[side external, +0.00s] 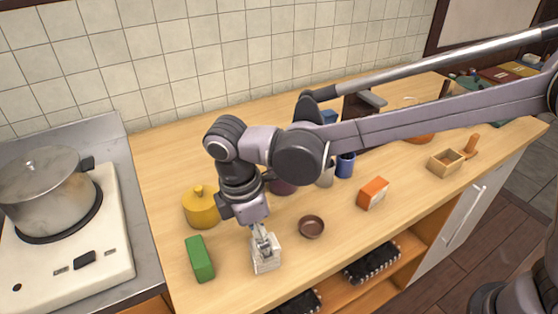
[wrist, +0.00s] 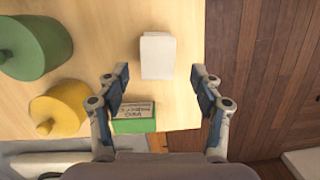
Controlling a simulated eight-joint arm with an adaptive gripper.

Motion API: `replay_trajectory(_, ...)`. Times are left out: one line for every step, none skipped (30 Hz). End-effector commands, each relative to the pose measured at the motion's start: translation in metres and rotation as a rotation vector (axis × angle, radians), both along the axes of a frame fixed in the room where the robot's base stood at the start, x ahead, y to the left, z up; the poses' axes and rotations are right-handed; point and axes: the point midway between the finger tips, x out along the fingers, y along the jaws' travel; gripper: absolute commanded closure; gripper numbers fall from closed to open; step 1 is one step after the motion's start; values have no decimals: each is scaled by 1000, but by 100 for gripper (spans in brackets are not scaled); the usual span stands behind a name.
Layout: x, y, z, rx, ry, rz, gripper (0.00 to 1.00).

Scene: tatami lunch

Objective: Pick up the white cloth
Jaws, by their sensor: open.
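The white cloth (side external: 266,259) is a small folded block lying on the wooden counter near its front edge in the side view. In the wrist view the white cloth (wrist: 158,56) looks like a plain white rectangle ahead of the fingertips. My gripper (side external: 262,236) points down just over the cloth and hides part of it. In the wrist view my gripper (wrist: 160,80) is open, with one finger to each side of the cloth's line and nothing between them. Whether a fingertip touches the cloth I cannot tell.
A green box (side external: 199,259) and a yellow pot (side external: 200,207) stand left of the cloth. A brown bowl (side external: 312,227) is close on the right, and an orange box (side external: 373,193) is farther right. The wrist view also shows a round green lidded thing (wrist: 35,45).

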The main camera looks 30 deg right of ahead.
Motion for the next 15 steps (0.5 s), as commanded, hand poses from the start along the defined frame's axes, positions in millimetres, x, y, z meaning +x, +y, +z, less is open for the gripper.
replay_trajectory(0,-1,-3,0,0,0,34)
replay_trajectory(0,-1,-4,0,0,0,34)
replay_trajectory(0,-1,-5,0,0,-1,34)
replay_trajectory(0,-1,-7,0,0,-1,34)
replay_trajectory(0,-2,-9,0,0,-1,34)
replay_trajectory(1,-3,-13,0,0,-1,34)
replay_trajectory(1,-3,-16,0,0,-1,34)
replay_trajectory(1,-4,-20,0,0,-1,34)
replay_trajectory(2,-5,-26,0,0,-1,34)
replay_trajectory(2,-6,-31,0,0,-1,34)
replay_trajectory(3,-7,-35,0,0,-1,34)
replay_trajectory(3,-8,-40,1,0,0,34)
replay_trajectory(2,-8,-43,1,0,0,34)
replay_trajectory(2,-9,-46,1,0,0,34)
replay_trajectory(2,-9,-50,1,0,0,34)
